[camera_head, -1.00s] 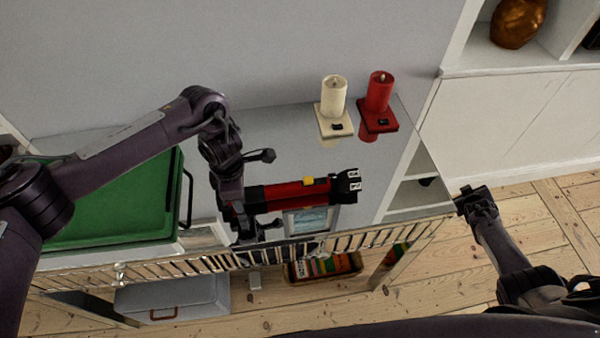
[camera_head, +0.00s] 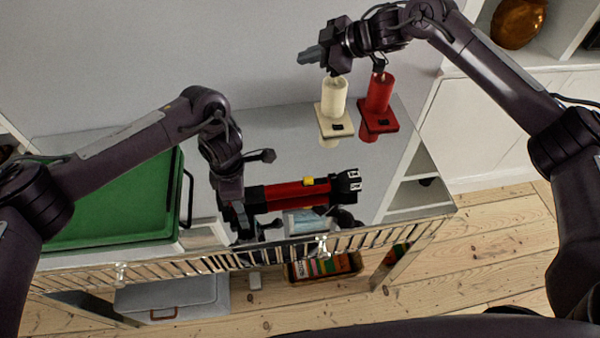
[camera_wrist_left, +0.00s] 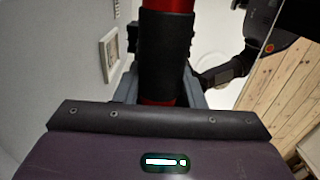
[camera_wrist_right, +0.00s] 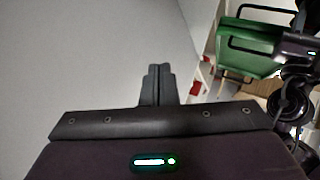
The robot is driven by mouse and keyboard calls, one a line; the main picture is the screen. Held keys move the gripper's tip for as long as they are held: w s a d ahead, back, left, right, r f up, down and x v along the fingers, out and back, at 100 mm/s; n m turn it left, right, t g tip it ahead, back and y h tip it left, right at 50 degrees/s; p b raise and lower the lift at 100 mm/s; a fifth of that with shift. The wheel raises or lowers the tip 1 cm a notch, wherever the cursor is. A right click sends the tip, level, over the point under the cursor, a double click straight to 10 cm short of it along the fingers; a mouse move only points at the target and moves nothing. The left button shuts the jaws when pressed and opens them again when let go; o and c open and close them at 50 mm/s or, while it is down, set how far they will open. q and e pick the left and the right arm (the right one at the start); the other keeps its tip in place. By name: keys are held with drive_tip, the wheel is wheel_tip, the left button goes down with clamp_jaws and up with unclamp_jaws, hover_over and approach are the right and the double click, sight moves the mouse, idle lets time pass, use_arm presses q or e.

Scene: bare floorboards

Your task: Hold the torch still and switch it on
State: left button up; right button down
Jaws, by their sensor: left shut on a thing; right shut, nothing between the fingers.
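The torch (camera_head: 297,194) is red and black with a yellow switch (camera_head: 308,182) on its upper side. It lies level in the head view, its black head (camera_head: 347,187) pointing right. My left gripper (camera_head: 243,207) is shut on its left end; the left wrist view shows the red and black torch body (camera_wrist_left: 165,45) between the fingers. My right gripper (camera_head: 312,56) is shut and empty, up by the wall above the candles and well apart from the torch. Its fingers (camera_wrist_right: 156,88) are together in the right wrist view.
A cream candle (camera_head: 334,97) and a red candle (camera_head: 378,96) stand on small holders just below my right gripper. A green tray (camera_head: 110,208) lies at the left of the glossy tabletop. A picture frame (camera_head: 307,224) is beneath the torch.

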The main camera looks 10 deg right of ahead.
drive_tip(key=s+a+f+n+g+h, duration=0.15)
drive_tip(key=s+a+f+g, duration=0.25)
drive_tip(key=s, duration=0.5)
drive_tip(key=g+h, duration=0.3)
drive_tip(key=h, duration=0.1)
hover_over(313, 178)
wheel_tip(313, 178, down, 5)
drive_tip(key=shift+d+r, duration=0.1)
drive_tip(key=shift+d, duration=0.05)
drive_tip(key=x, duration=1)
drive_tip(key=shift+w, duration=0.2)
drive_tip(key=shift+d, duration=1.8)
